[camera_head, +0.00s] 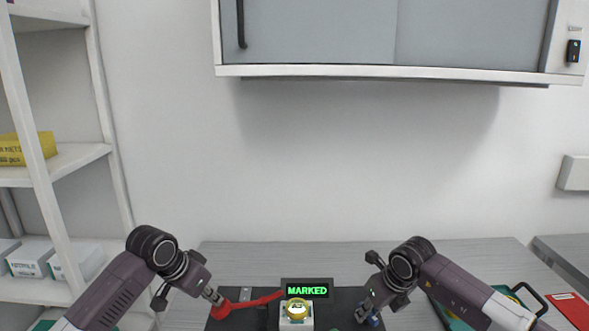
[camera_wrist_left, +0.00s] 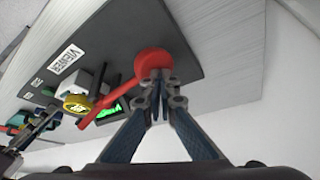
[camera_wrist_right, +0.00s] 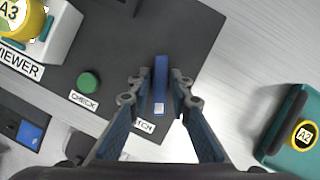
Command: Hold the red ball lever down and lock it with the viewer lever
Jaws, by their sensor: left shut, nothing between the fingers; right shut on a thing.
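The red ball lever is a red ball (camera_head: 221,311) on a red arm (camera_head: 258,300) at the left of a dark base plate. My left gripper (camera_head: 213,298) is shut and empty, its tips at the ball. In the left wrist view the tips (camera_wrist_left: 157,80) overlap the ball (camera_wrist_left: 153,63) and look to touch it. A blue lever (camera_wrist_right: 161,70) with a pale end stands beside a label partly hidden, ending in "TCH". My right gripper (camera_wrist_right: 161,88) has its fingers on both sides of this lever and is shut on it. A "VIEWER" label (camera_wrist_left: 66,58) lies on the plate.
A white block (camera_head: 296,323) with a yellow A3 part (camera_head: 297,309) stands mid-plate, before a green "MARKED" display (camera_head: 307,291). A green button (camera_wrist_right: 89,82) is labelled "CHECK". Shelves stand left; a cabinet hangs above.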

